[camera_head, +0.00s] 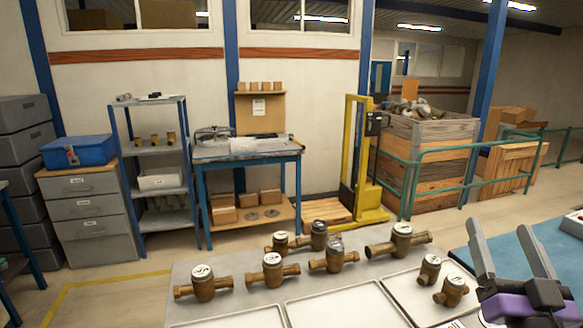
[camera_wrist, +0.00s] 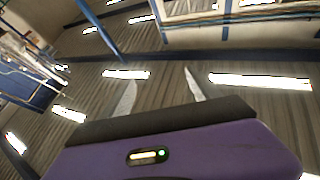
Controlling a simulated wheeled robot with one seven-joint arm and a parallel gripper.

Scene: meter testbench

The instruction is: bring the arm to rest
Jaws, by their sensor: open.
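My gripper (camera_head: 512,250) is at the lower right of the head view, raised above the blue surface, with its two grey fingers pointing up and spread apart. Nothing is between them. In the wrist view my gripper (camera_wrist: 160,92) shows its two fingertips apart, with only the ceiling and its lights beyond. The purple gripper body fills the bottom of that view. The rest of my arm is mostly out of the picture.
Several brass meters (camera_head: 272,270) stand on the bench (camera_head: 215,262) left of my gripper, with grey trays (camera_head: 345,308) at its front. A blue mat (camera_head: 515,245) lies at right. Behind are a yellow stacker (camera_head: 370,215), a wooden crate (camera_head: 425,150) and green railings (camera_head: 455,155).

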